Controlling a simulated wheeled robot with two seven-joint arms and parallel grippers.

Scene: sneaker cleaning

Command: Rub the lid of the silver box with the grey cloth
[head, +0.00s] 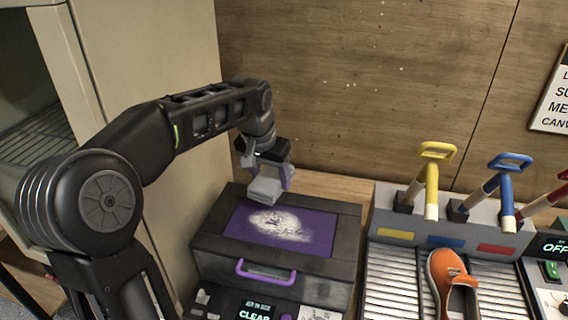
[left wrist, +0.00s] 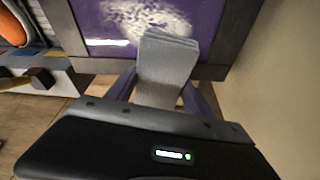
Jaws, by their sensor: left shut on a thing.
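The box (head: 214,240) is dark grey with a purple lid panel (head: 318,222) and a purple handle (head: 266,279). A whitish smeared patch (head: 275,226) covers the middle of the panel. My left gripper (head: 268,178) is shut on the folded grey cloth (head: 263,191), at the back left of the lid. In the left wrist view the cloth (left wrist: 167,62) sticks out from between the fingers and overlaps the edge of the panel (left wrist: 110,47). I cannot tell whether it touches the lid. My right gripper is not in view.
A grey unit (head: 460,235) with yellow, blue and red levers and roller lanes stands right of the box. An orange shoe (head: 447,285) lies on the rollers. A beige cabinet (head: 150,60) stands close on the left, and a wooden wall (head: 350,80) is behind.

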